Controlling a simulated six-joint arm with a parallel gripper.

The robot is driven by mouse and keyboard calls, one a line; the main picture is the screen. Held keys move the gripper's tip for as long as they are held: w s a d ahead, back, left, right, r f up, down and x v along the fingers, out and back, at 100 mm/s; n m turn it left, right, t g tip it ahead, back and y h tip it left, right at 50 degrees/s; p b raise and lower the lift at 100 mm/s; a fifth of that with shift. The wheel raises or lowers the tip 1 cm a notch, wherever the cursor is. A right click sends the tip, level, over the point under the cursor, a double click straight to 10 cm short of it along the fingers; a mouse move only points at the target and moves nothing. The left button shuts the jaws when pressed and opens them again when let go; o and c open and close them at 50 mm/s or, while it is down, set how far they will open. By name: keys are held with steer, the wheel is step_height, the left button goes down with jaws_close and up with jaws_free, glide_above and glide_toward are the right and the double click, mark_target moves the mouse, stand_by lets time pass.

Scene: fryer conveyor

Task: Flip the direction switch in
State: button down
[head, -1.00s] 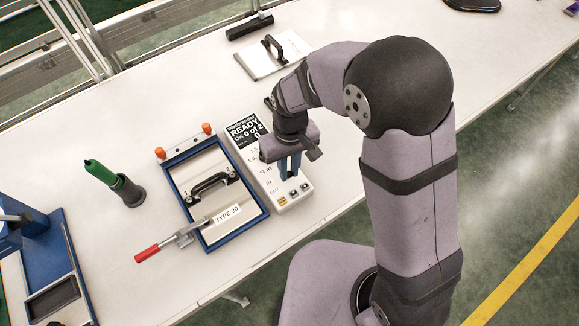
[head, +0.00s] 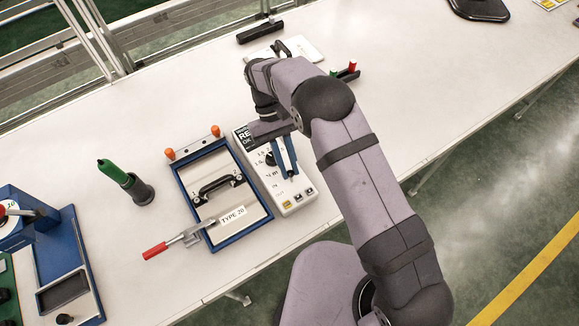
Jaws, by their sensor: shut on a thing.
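The control box (head: 308,187) is white, with a dark display at its far end. Only part of the display text shows past my wrist. A dark knob (head: 270,158) and printed labels, one reading OUT, run down its face. Several small buttons sit at the near end. My gripper (head: 290,174) points down at the right half of the box face, with its blue fingers shut. The direction switch is hidden at the fingertips, beside the printed labels. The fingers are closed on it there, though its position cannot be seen.
Left of the box is a blue-framed fixture (head: 262,222) with a TYPE 20 plate, black handle and red-handled clamp (head: 155,251). A green tool (head: 112,172) stands in a dark holder. A handled white plate (head: 308,48) and a red-and-green-handled item (head: 348,72) lie behind my arm.

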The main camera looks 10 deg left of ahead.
steer(key=shift+w+a, duration=0.15)
stand_by(0.4)
steer(key=c, duration=1.7)
jaws_free()
steer(key=shift+b, duration=0.35)
steer(key=shift+b+v, duration=0.9)
steer(key=shift+v, duration=0.65)
steer(key=p+v, duration=0.3)
steer(key=v, duration=0.1)
steer(key=shift+w+a+f+p, duration=0.1)
steer(key=shift+p, duration=0.3)
steer(key=shift+w+a, duration=0.1)
